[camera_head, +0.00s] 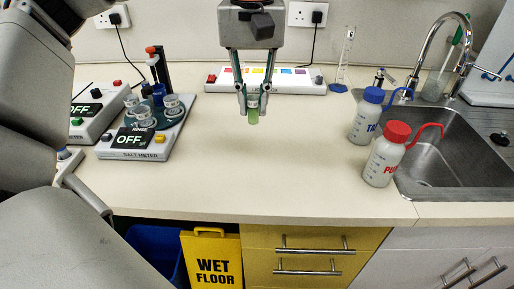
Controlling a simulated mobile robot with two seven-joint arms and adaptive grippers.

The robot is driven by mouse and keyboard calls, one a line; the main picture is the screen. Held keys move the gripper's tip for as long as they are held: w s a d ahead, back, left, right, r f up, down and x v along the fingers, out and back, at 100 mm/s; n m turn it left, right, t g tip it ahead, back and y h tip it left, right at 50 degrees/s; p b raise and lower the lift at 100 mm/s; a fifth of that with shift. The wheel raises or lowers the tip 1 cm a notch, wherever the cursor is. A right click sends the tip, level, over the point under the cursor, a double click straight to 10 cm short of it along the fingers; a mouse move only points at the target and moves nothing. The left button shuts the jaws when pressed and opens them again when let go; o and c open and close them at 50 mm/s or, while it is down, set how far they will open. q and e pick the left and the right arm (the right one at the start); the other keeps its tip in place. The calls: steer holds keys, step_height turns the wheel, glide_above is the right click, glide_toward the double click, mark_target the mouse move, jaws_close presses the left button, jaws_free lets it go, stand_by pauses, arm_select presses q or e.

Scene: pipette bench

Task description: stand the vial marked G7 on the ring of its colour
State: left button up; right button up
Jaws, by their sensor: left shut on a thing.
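My left gripper (253,103) reaches down from the top middle and is shut on a small vial (253,116). The vial has a pale upper part and green contents. It hangs upright between the fingertips, in front of the white strip; its mark is too small to read. The white strip (222,85) at the back of the bench carries a row of coloured patches, with red, yellow, orange and purple among them. The gripper hides part of the row. I cannot make out clear rings on it. My right gripper is not in view.
A salt meter (118,153) with several small cups stands at the left, beside another switched-off device (84,128). Blue-capped (365,124) and red-capped (384,163) bottles stand by the sink (445,165). A measuring cylinder (345,62) stands behind. The middle front of the bench (250,180) is clear.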

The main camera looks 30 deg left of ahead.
mark_target(254, 122)
arm_select(q)
step_height(254, 122, down, 7)
steer(key=shift+f+b, duration=0.15)
steer(key=shift+b, duration=0.65)
steer(key=shift+f, duration=0.3)
step_height(254, 122, down, 4)
steer(key=shift+r+b, duration=0.25)
steer(key=shift+b, duration=0.25)
steer(key=shift+f, duration=0.35)
steer(key=shift+r, duration=0.1)
steer(key=o, duration=0.9)
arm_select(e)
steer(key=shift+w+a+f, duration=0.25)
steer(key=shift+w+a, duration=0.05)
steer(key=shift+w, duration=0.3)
